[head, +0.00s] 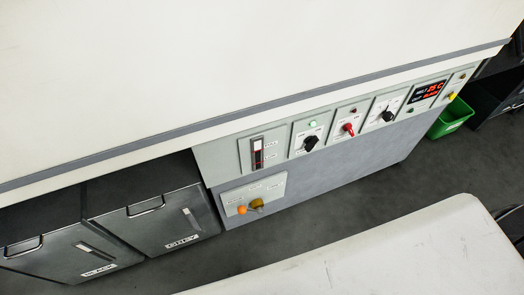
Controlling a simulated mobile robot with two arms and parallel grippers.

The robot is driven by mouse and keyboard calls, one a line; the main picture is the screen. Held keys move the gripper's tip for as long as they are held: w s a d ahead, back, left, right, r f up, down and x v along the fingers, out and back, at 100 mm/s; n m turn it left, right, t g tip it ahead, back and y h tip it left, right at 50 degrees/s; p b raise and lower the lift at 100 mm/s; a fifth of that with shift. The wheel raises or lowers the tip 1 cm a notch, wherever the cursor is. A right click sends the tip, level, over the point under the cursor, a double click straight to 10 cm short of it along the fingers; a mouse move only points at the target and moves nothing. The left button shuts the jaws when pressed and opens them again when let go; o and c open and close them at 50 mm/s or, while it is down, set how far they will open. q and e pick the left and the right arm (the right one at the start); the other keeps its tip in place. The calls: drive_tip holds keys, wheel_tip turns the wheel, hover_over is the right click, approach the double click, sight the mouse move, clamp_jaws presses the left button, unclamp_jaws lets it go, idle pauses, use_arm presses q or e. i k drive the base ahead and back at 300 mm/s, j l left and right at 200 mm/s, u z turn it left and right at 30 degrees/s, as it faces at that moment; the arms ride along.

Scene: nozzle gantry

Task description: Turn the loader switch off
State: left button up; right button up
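A grey control panel (228,153) runs along the front below a white top. It carries a black rotary switch (311,142) under a lit green lamp (312,124), a red-handled switch (348,129) under a dark red lamp (353,110), and another black knob (387,116) on a dial plate. A small yellow control (451,97) is at the panel's right end. The labels are too small to read, so I cannot tell which one is the loader switch. Neither of my grippers is in view.
A level gauge (258,153) and a red-lit display (428,91) share the panel. Below are orange (241,210) and brownish (257,204) knobs. Dark drawers (150,222) stand left, a green bin (452,117) right. A white surface (400,255) fills the lower right; grey floor lies between.

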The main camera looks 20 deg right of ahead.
sight(310, 142)
drive_tip(key=l+z, duration=0.15)
drive_tip(key=z, duration=0.25)
drive_tip(key=l+z, duration=0.15)
drive_tip(key=z, duration=0.3)
